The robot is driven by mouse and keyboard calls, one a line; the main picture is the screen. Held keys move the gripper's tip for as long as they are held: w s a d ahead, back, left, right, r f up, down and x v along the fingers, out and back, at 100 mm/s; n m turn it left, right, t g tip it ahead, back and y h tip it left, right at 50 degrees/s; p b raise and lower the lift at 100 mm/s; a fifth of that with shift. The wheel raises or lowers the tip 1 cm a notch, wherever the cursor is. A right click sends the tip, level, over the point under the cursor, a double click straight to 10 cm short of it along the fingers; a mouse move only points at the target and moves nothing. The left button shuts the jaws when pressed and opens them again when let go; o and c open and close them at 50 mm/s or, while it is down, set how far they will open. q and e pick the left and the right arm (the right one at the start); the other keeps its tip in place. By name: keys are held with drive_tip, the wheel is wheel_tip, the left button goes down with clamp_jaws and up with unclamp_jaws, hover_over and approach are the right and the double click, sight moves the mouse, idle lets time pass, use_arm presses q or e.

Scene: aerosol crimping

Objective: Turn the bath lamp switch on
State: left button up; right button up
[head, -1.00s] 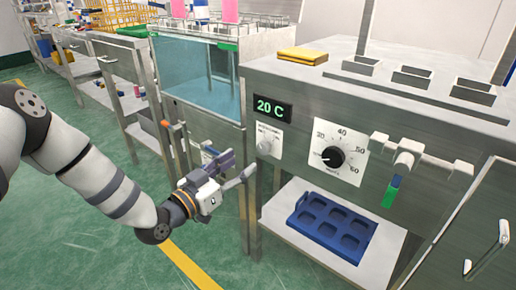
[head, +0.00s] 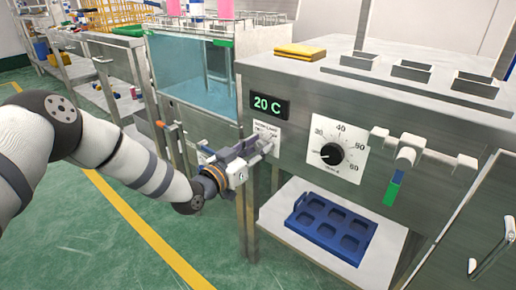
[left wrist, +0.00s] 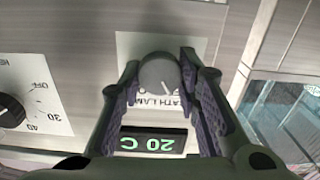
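The bath lamp switch is a round grey knob (left wrist: 158,74) on a white plate (head: 266,129) below the green 20 C display (head: 269,106) on the steel cabinet front. In the left wrist view, upside down, part of the "BATH LAMP" lettering shows beside the knob. My left gripper (head: 262,147) is at the plate with its fingers open, one on each side of the knob. Whether the finger pads touch the knob I cannot tell. In the head view the gripper hides most of the knob. My right gripper is not in view.
A heater dial (head: 332,153) with a numbered scale sits right of the plate, and a tap (head: 404,157) further right. A blue tray (head: 330,229) lies on the shelf below. A glass-fronted water tank (head: 194,78) stands to the left.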

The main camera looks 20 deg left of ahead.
use_arm(q)
drive_tip(key=shift+m, duration=0.3)
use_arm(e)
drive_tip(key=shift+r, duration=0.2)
use_arm(q)
drive_tip(key=shift+r+m+p, duration=0.1)
drive_tip(key=shift+m+p, duration=0.8)
drive_tip(key=shift+m, duration=0.2)
drive_tip(key=m+p, duration=0.1)
drive_tip(key=m, duration=0.1)
drive_tip(key=shift+d+m, duration=0.1)
drive_tip(key=shift+m, duration=0.2)
drive_tip(key=m+p, duration=0.1)
drive_tip(key=m, duration=0.2)
drive_tip(key=shift+p, duration=0.3)
drive_tip(key=shift+f+m+p, duration=0.2)
drive_tip(key=shift+m+p, duration=0.2)
drive_tip(key=shift+m, duration=1.3)
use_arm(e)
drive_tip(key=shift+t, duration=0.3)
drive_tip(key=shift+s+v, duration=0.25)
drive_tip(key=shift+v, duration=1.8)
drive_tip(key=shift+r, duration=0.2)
use_arm(q)
drive_tip(key=o, duration=1.2)
drive_tip(key=shift+s, duration=0.1)
